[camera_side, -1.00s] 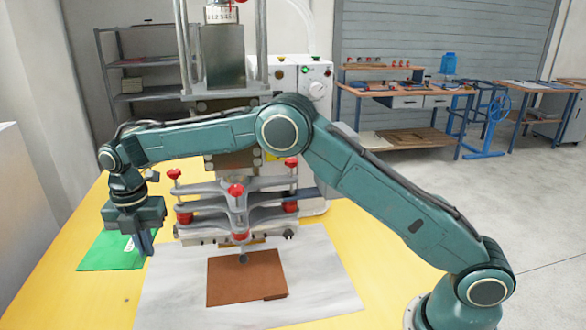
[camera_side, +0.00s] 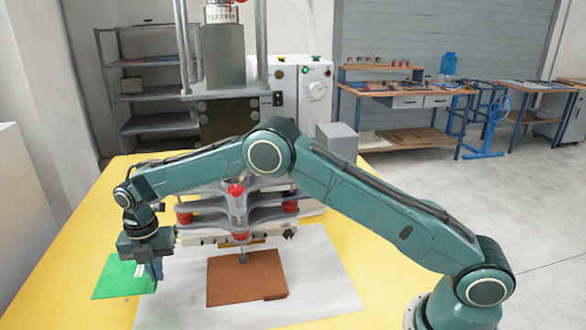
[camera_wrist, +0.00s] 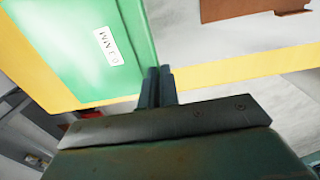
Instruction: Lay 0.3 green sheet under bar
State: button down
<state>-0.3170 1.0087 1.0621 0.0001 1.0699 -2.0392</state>
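The green sheet (camera_side: 112,280) is at the left of the side view, over the yellow table. My gripper (camera_side: 156,272) is at the sheet's right edge. In the wrist view its fingers (camera_wrist: 157,80) are close together at that edge, pinching it. The press's bar (camera_side: 215,240) is to the right of my gripper, partly hidden by the press's parts. A brown sheet (camera_side: 240,283) lies in front of the bar on a pale plate (camera_side: 185,300).
The press's grey clamp frame with red knobs (camera_side: 236,190) stands just right of my gripper, below my arm. The yellow table (camera_side: 60,290) is clear at the front left. Workbenches (camera_side: 400,95) stand far behind.

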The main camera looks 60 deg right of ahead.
send_over(170, 317)
notch_tip(170, 317, down, 8)
jog(key=shift+f, duration=0.2)
jog(key=shift+f, duration=2.1)
jog(key=shift+f, duration=0.15)
jog(key=c, duration=1.6)
grip_release()
jog(key=shift+c, duration=0.2)
notch_tip(170, 317, up, 12)
jog(key=shift+r, duration=0.15)
